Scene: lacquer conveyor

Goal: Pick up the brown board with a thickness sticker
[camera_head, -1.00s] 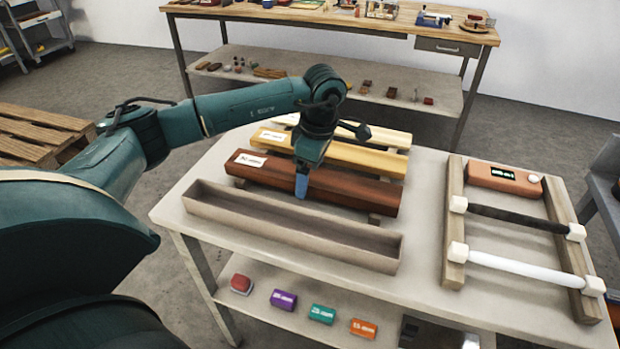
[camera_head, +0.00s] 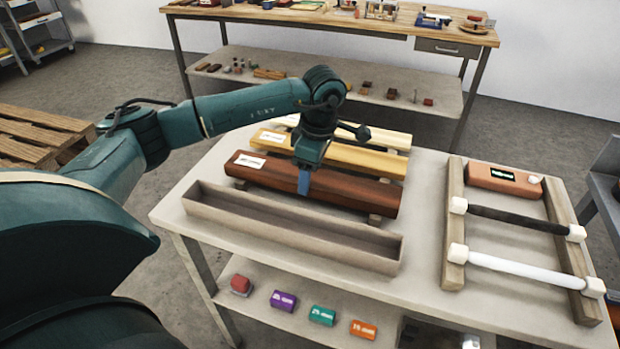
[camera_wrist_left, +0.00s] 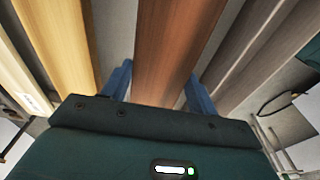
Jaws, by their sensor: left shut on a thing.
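The brown board (camera_head: 345,190) lies on supports on the table, with a white sticker (camera_head: 250,162) near its left end. My left gripper (camera_head: 303,182) is above its middle, pointing down, with its blue fingers shut on the board's two long sides. In the left wrist view the brown board (camera_wrist_left: 172,50) runs between the two blue fingers, and the left gripper (camera_wrist_left: 158,88) straddles it. The sticker's writing is too small to read. My right gripper is not in view.
A long empty trough (camera_head: 290,232) lies in front of the board. Yellow (camera_head: 345,155) and paler boards lie behind it. At right are a rack with a dark and a white roller (camera_head: 520,269) and an orange device (camera_head: 503,178). Coloured blocks (camera_head: 322,314) sit on the shelf below.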

